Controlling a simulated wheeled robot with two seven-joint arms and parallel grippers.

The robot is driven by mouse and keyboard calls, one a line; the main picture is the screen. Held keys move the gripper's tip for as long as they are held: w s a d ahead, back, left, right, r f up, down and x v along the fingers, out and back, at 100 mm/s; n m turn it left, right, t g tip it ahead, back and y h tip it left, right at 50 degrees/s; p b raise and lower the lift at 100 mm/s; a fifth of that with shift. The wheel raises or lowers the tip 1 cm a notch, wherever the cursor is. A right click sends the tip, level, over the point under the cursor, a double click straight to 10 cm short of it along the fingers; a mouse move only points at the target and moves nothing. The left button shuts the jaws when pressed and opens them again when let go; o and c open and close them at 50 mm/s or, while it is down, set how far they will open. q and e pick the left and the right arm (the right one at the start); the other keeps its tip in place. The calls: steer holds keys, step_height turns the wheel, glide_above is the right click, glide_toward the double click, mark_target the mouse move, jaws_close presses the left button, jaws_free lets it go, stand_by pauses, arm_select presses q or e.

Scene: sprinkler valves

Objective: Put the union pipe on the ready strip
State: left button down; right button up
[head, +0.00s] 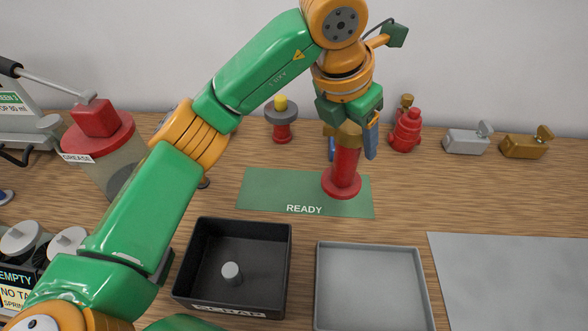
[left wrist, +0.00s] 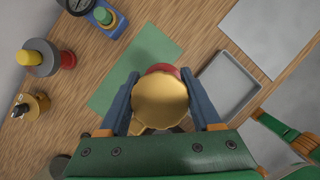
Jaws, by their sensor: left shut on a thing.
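The union pipe (head: 345,168) is red with a wide round flange at its foot and a brass cap on top. It stands upright over the right part of the green ready strip (head: 265,189). Whether its flange touches the strip or hangs just above is hard to tell. My left gripper (head: 351,146) points down and is shut on the pipe's upper end, a blue finger on each side. In the left wrist view the brass cap (left wrist: 160,101) sits between the fingers and hides most of the red body. My right gripper is not in view.
In front of the strip stand a black scrap bin (head: 188,262) holding a small grey piece and an empty grey tray (head: 427,296). Behind are a yellow-topped valve (head: 282,122), a red fitting (head: 405,131) and two lever valves (head: 466,141). The strip's left part is clear.

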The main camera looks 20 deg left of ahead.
arm_select(q)
steer(key=w+a+f+p, duration=0.4)
steer(key=a+f, duration=0.7)
steer(key=shift+f, duration=0.4)
steer(key=shift+w+d+f, duration=0.1)
steer(key=shift+c, duration=0.4)
jaws_free()
